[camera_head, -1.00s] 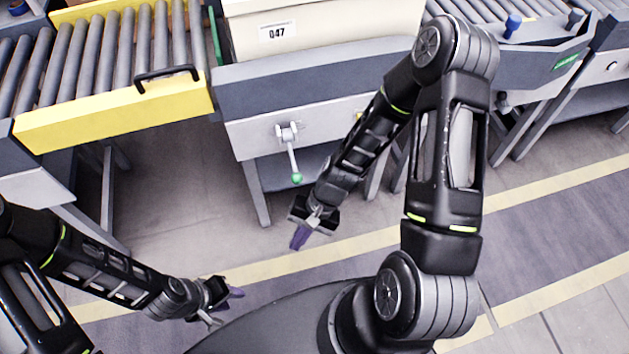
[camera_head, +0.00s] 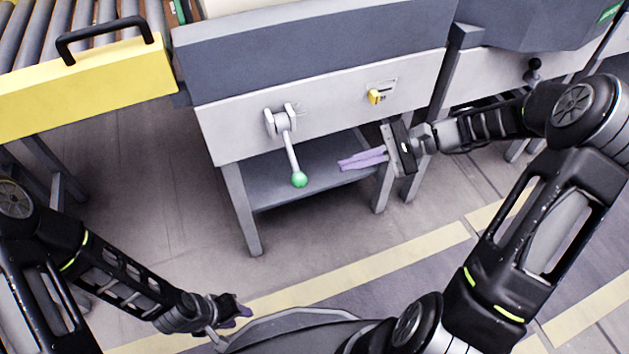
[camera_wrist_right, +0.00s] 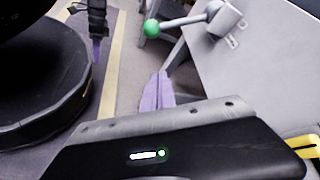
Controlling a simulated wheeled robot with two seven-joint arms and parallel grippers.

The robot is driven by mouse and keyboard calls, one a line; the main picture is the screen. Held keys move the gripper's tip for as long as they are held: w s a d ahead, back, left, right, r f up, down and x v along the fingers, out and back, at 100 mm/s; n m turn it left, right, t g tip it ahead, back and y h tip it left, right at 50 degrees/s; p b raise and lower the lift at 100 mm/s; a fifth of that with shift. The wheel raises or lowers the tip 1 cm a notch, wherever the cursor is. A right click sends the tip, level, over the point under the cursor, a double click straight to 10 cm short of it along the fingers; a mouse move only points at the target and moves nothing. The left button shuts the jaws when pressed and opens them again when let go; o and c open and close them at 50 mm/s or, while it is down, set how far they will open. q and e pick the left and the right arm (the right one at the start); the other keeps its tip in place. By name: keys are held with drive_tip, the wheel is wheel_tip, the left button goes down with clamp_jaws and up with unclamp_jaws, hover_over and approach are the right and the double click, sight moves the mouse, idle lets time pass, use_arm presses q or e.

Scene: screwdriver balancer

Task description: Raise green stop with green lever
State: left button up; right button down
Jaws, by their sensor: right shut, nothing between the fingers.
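The green lever (camera_head: 291,152) hangs down from a pivot on the front panel of the station, with a green ball (camera_head: 299,180) at its lower end. In the right wrist view the green ball (camera_wrist_right: 151,28) and its rod (camera_wrist_right: 182,20) show at the top. My right gripper (camera_head: 343,164) is shut and empty, its purple fingers pointing left to the right of the ball, apart from it. Its fingers (camera_wrist_right: 158,92) also show in the right wrist view. My left gripper (camera_head: 244,311) is low at the left; its jaws are too small to judge. The green stop is not clearly visible.
A yellow switch (camera_head: 374,97) sits on the panel right of the lever. A yellow conveyor guard (camera_head: 85,88) with a black handle is at the left. Station legs and a lower shelf (camera_head: 330,186) lie behind the lever. The floor in front is clear.

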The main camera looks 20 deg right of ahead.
sight(290, 150)
drive_tip(key=shift+r, duration=0.15)
drive_tip(key=b+x, duration=0.4)
drive_tip(key=x, duration=0.6)
drive_tip(key=s+r, duration=0.2)
drive_tip(key=r, duration=0.1)
drive_tip(key=shift+s+a, duration=0.15)
drive_tip(key=shift+a, duration=0.1)
drive_tip(key=shift+r, duration=0.15)
